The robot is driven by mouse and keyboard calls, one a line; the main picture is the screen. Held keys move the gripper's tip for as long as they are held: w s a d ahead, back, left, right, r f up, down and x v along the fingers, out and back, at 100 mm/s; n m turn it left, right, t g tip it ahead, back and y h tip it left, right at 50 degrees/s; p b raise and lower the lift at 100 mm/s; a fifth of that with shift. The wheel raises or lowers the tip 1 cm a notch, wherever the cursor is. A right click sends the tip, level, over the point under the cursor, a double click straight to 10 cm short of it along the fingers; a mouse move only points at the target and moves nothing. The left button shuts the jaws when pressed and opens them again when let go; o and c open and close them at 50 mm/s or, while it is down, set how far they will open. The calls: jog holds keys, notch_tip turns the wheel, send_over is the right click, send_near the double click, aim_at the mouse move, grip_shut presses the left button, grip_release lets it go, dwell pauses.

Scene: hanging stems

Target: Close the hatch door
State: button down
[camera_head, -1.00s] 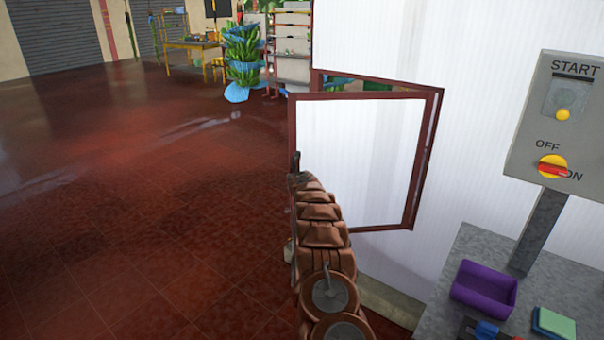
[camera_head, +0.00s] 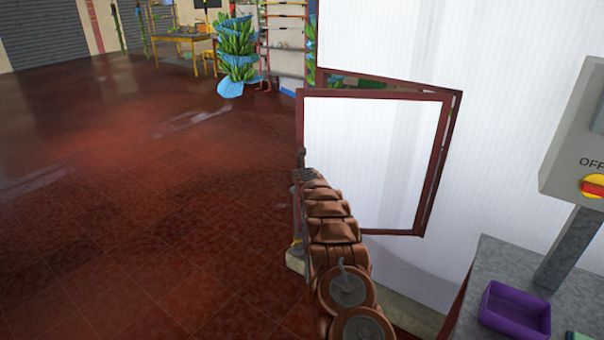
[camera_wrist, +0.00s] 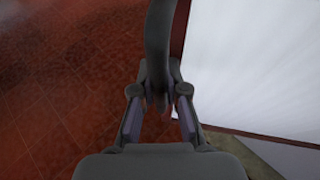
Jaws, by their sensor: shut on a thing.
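The hatch door (camera_head: 370,150) is a white panel with a dark red frame. It stands swung out from the white wall, with its hinge side on the right, and the opening behind it shows along the top. My gripper (camera_head: 301,168) is at the door's free left edge. In the wrist view my gripper (camera_wrist: 160,92) is shut on a dark curved bar, seemingly the door handle (camera_wrist: 158,40), with the white door panel (camera_wrist: 255,70) to the right. The exact contact of the fingertips is partly hidden.
A grey control box (camera_head: 580,140) stands on a post at the right, above a grey counter with a purple tray (camera_head: 515,310). A banana bunch with blue wrapping (camera_head: 237,55) hangs at the back. The red tiled floor (camera_head: 140,180) at left is clear.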

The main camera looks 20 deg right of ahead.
jog(key=shift+f, duration=0.3)
jog(key=c, duration=1.4)
grip_release()
jog(key=shift+c, duration=0.2)
jog(key=shift+r, duration=0.1)
jog(key=shift+r, duration=0.2)
jog(key=shift+s+a+r, duration=0.15)
jog(key=shift+s+r, duration=0.05)
jog(key=v, duration=0.6)
jog(key=shift+s, duration=0.4)
jog(key=shift+c, duration=0.2)
